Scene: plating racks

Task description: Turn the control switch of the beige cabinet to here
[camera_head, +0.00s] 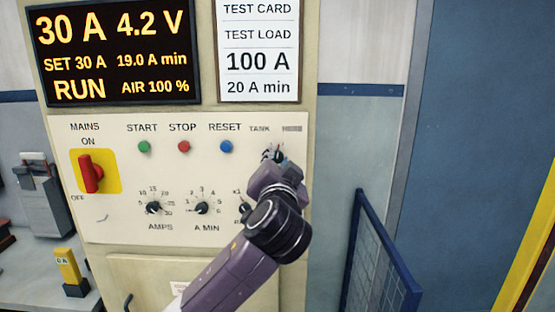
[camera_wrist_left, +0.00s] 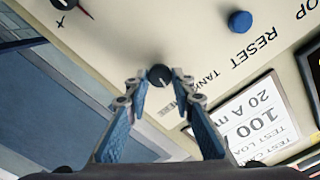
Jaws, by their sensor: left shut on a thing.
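The beige cabinet (camera_head: 110,228) fills the left and middle of the head view. Its control switch is a small dark round knob (camera_wrist_left: 160,75) with a light pointer mark, beside the printed TANK and HERE labels (camera_head: 292,128). My left gripper (camera_head: 274,157) is at this knob, mostly hiding it in the head view. In the left wrist view my left gripper (camera_wrist_left: 160,80) has its two blue fingers on either side of the knob, shut on it. The pointer mark is too small to read its exact direction. My right gripper is not in view.
A red mains switch (camera_head: 90,172), START, STOP and RESET buttons, and dials for amps (camera_head: 153,208) and A min (camera_head: 202,208) share the panel. A third dial is partly behind my arm. A blue mesh barrier (camera_head: 380,265) stands to the right.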

